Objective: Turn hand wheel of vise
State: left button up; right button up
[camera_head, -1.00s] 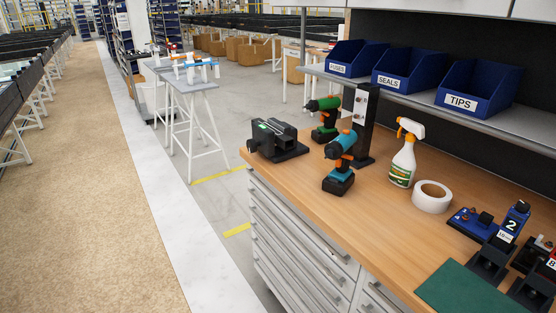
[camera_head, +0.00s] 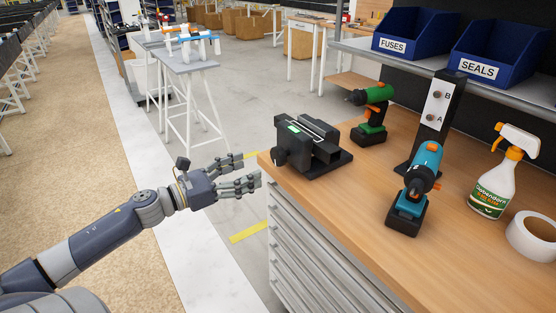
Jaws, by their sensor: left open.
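The black vise (camera_head: 312,146) sits at the left corner of the wooden workbench. A dark round knob (camera_head: 279,157), which looks like its hand wheel, is on its left side. My left gripper (camera_head: 258,170) is open and empty. It is left of the vise, beside the bench edge, with its fingers pointing toward the knob and a small gap showing between them in the picture. I cannot tell whether they touch. My right gripper is not in view.
A teal drill (camera_head: 411,190) and a green drill (camera_head: 371,112) stand right of the vise, near a black post (camera_head: 438,115). A spray bottle (camera_head: 494,182) and a white tape roll (camera_head: 534,237) are farther right. Drawers (camera_head: 310,255) lie below the bench top (camera_head: 345,205).

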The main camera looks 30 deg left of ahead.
aim_at(275, 158)
pick_arm(q)
jog(key=x, duration=0.8)
jog(key=shift+w+r+p, duration=0.15)
jog(key=shift+w+p, duration=0.05)
jog(key=shift+p, duration=0.15)
jog(key=shift+w+d, duration=0.2)
jog(key=shift+w, duration=0.4)
jog(key=shift+w+d, duration=0.15)
jog(key=shift+w, duration=0.2)
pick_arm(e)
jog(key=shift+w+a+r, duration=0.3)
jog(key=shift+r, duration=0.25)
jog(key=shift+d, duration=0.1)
pick_arm(q)
jog(key=c, duration=1.1)
